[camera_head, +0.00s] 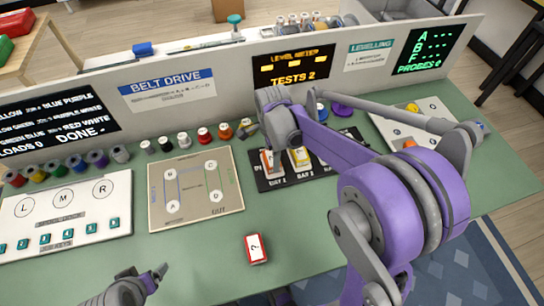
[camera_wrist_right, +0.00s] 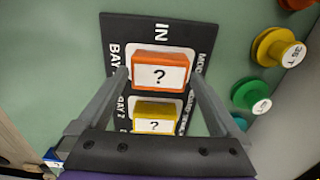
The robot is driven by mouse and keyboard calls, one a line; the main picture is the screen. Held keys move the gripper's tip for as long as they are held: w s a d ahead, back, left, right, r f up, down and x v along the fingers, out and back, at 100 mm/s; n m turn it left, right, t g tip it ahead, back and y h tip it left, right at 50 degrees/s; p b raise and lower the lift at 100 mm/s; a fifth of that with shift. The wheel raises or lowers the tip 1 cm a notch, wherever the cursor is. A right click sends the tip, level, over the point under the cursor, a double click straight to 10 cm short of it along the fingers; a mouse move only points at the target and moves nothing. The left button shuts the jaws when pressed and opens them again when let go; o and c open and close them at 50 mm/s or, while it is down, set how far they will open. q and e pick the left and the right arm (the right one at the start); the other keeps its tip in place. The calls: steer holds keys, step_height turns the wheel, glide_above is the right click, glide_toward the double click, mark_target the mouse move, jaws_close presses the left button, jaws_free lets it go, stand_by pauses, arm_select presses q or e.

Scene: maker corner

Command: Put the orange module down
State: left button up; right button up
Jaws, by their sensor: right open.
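The orange module (camera_head: 267,163), a small block with a white "?" label, sits at the Bay 1 place of the black bay board (camera_head: 262,184). It also shows in the right wrist view (camera_wrist_right: 160,60). My right gripper (camera_wrist_right: 159,76) is open, with one finger on either side of the orange module; I cannot tell whether either finger touches it. In the head view its fingers are hard to make out. My left gripper (camera_head: 144,271) is open and empty at the bottom left, away from the board.
A yellow module (camera_head: 300,157) stands beside the orange one. A red module (camera_head: 256,249) lies on the green table in front. The belt drive board (camera_head: 196,222) is left of the bays, with several coloured spools behind it. The table's front middle is otherwise clear.

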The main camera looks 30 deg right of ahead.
step_height(320, 180, up, 9)
steer(key=p, duration=0.1)
steer(key=s+a+f+n+t, duration=0.2)
steer(key=s+a+n, duration=0.1)
steer(key=s+n, duration=0.5)
steer(key=s+a+f+n+t, duration=0.2)
steer(key=s+a+n+t, duration=0.1)
steer(key=s+n, duration=0.6)
steer(key=shift+a+f+n, duration=0.25)
steer(key=shift+a+n, duration=0.15)
steer(key=shift+n, duration=1.4)
